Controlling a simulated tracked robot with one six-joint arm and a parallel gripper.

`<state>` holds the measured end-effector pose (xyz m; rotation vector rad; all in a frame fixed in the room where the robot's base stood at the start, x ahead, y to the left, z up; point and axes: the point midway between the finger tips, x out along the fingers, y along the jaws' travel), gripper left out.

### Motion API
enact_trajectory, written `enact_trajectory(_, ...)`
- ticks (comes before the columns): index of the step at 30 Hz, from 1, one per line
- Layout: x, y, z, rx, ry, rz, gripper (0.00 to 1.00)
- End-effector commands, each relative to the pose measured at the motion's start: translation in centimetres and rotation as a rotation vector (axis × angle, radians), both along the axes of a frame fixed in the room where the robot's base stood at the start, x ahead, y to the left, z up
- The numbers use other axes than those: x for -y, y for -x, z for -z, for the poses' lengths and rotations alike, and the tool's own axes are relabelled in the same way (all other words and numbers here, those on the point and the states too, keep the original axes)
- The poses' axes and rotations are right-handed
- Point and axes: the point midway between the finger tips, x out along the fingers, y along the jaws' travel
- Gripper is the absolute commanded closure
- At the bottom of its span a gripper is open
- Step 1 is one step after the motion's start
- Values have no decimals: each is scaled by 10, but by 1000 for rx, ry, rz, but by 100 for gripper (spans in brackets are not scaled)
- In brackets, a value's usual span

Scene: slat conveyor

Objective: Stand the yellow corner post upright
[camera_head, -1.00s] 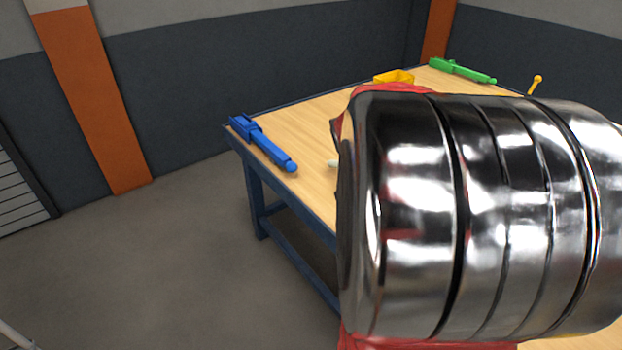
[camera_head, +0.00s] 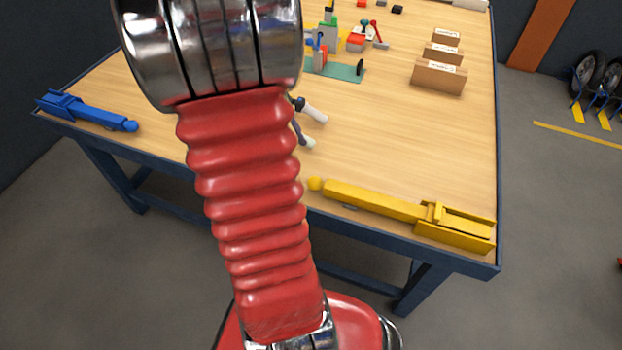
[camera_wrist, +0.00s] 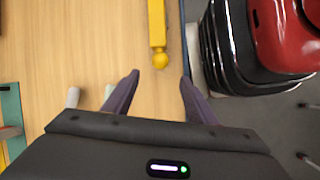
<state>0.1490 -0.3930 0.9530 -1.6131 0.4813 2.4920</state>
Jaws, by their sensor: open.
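The yellow corner post (camera_head: 385,204) lies flat along the near edge of the table. Its ball end (camera_head: 315,184) points left and its wide bracket end (camera_head: 455,226) is near the right corner. In the wrist view the post's shaft (camera_wrist: 157,22) runs in from the top edge and ends in its ball, just beyond the space between my fingertips. My gripper (camera_wrist: 158,77) is open and empty, its dark fingers apart on either side of the ball's line. In the head view my red and chrome arm hides most of the gripper; only dark finger tips show beside it.
A blue corner post (camera_head: 88,112) lies at the table's left corner. Cardboard boxes (camera_head: 438,76) stand at the right. A teal mat (camera_head: 340,72) with small parts is farther back. White-ended handles (camera_head: 314,112) lie near my arm. The wooden table (camera_head: 400,140) is bare between post and boxes.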

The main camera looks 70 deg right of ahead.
Motion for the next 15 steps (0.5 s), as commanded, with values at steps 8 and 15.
enact_trajectory(8,1,16,34,-2,-4,1,48)
enact_trajectory(15,3,31,67,-1,-3,2,48)
